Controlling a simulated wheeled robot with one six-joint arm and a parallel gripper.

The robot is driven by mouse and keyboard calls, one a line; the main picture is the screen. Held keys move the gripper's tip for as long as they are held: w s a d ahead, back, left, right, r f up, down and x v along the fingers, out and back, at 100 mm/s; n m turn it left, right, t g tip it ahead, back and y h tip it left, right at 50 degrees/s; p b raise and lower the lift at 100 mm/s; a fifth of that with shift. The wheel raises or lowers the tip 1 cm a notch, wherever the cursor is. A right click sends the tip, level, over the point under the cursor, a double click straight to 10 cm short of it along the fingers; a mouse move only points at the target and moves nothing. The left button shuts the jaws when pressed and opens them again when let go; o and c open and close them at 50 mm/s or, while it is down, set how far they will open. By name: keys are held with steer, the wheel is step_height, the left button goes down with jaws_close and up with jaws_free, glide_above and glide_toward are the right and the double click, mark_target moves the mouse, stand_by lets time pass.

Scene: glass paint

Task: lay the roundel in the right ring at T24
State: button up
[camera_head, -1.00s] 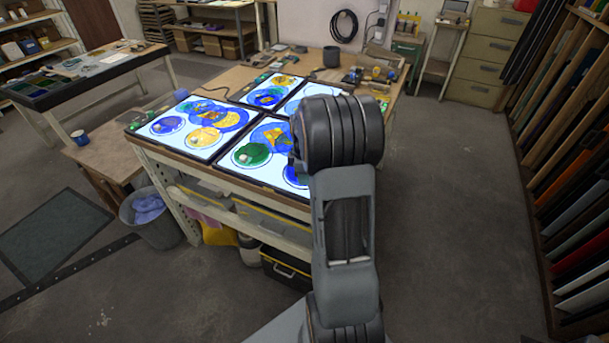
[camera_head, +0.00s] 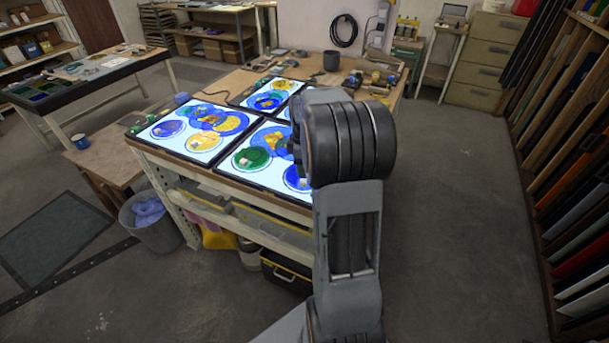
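Lit panels lie on the workbench, with round blue, green and yellow glass pieces on them. The front right panel (camera_head: 228,170) carries a green disc (camera_head: 251,159) at its left and a blue ring (camera_head: 297,178) near its front edge, partly covered by my arm. The front left panel (camera_head: 205,151) carries a blue disc (camera_head: 168,128), a yellow disc (camera_head: 203,139) and a larger overlapping blue and yellow design. Labels such as T24 are too small to read, and I cannot tell which piece is the roundel. My gripper is hidden behind my arm, over the bench's right side.
A back panel (camera_head: 240,101) and a dark pot (camera_head: 331,60) stand farther back on the bench. Small tools and jars lie at its far right. A rack of glass sheets (camera_head: 575,170) lines the right wall. The floor (camera_head: 455,220) between is clear.

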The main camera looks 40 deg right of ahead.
steer(key=s+a+r+m, duration=0.2)
steer(key=a+r, duration=0.4)
steer(key=r, duration=0.2)
steer(key=s+a+f+m+t, duration=0.2)
steer(key=s+a+m, duration=0.6)
steer(key=s+a, duration=0.4)
steer(key=shift+a+f+t, duration=0.4)
steer(key=shift+a+t, duration=0.5)
steer(key=shift+a, duration=0.35)
steer(key=shift+d, duration=0.1)
